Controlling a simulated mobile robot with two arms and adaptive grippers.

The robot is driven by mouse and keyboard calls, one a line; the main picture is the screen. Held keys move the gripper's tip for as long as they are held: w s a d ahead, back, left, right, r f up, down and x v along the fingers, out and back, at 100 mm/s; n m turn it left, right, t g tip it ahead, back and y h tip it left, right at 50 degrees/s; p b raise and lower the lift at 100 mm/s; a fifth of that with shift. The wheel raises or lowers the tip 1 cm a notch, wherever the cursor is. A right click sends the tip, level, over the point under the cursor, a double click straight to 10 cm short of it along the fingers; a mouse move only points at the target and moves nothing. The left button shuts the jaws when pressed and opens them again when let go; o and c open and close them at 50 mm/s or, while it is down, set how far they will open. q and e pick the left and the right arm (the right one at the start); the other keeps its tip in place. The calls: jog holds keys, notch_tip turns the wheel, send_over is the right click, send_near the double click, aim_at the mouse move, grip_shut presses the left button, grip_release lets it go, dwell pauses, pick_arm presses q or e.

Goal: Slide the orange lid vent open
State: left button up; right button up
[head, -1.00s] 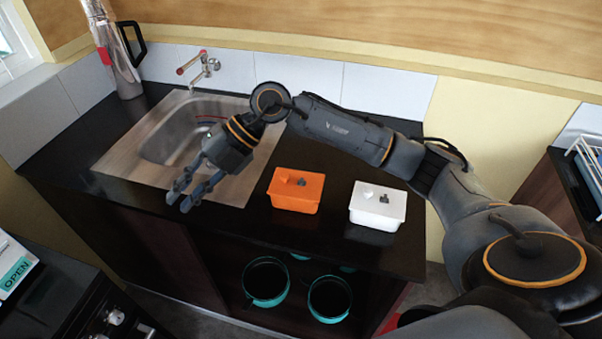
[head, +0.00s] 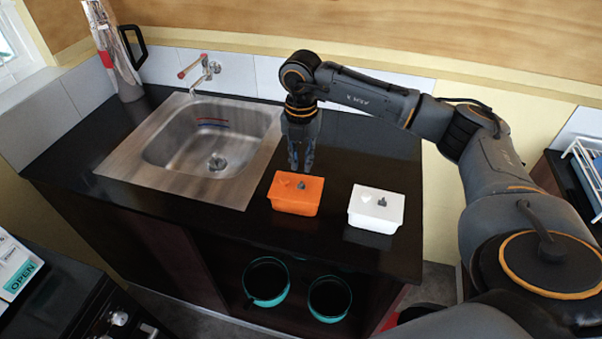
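The orange container (head: 292,202) with an orange lid stands on the dark counter, right of the sink. On its lid are a light patch (head: 284,182) and a small grey knob (head: 301,185), which looks like the vent piece. A similar white container (head: 376,215) stands to its right. My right gripper (head: 301,168) points down just behind the orange lid, close to its far edge. Its fingers look close together, but I cannot tell if they are fully shut or touch the lid. My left gripper is not in view.
A steel sink (head: 165,185) with a tap (head: 203,68) lies left of the containers. A tall metal flask (head: 117,60) stands in the back left corner. Teal-rimmed pots (head: 266,282) sit on the shelf below. The counter behind the white container is clear.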

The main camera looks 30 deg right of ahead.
aim_at(301, 183)
notch_tip(301, 183, down, 6)
jog(key=shift+f+p, duration=0.15)
jog(key=shift+p, duration=0.5)
jog(key=shift+a, duration=0.1)
jog(key=shift+c, duration=0.2)
grip_shut()
